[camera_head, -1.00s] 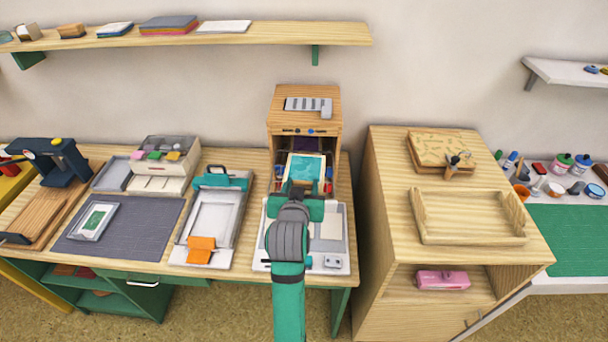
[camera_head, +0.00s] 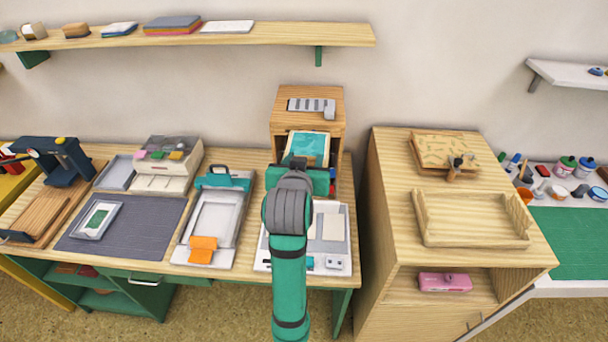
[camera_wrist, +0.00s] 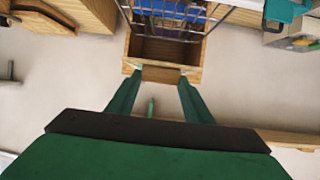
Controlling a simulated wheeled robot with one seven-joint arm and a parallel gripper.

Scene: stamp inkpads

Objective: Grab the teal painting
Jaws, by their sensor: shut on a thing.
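The teal painting (camera_head: 309,144), a teal picture with a pale wooden edge, is held up in front of the small wooden cabinet (camera_head: 334,103). My gripper (camera_head: 302,168) is shut on its near edge, and the green gripper body hides the painting's lower part. In the wrist view my gripper (camera_wrist: 160,76) has its two green fingers on either side of a brown wooden edge, which appears to be the painting's frame. The painting's teal face does not show there.
The cabinet's open front is largely hidden behind the painting in the head view. A white tray (camera_head: 339,251) lies below my gripper. A grey-and-teal frame press (camera_head: 213,213) stands to the left. A taller wooden cabinet (camera_head: 395,210) stands to the right, across a gap.

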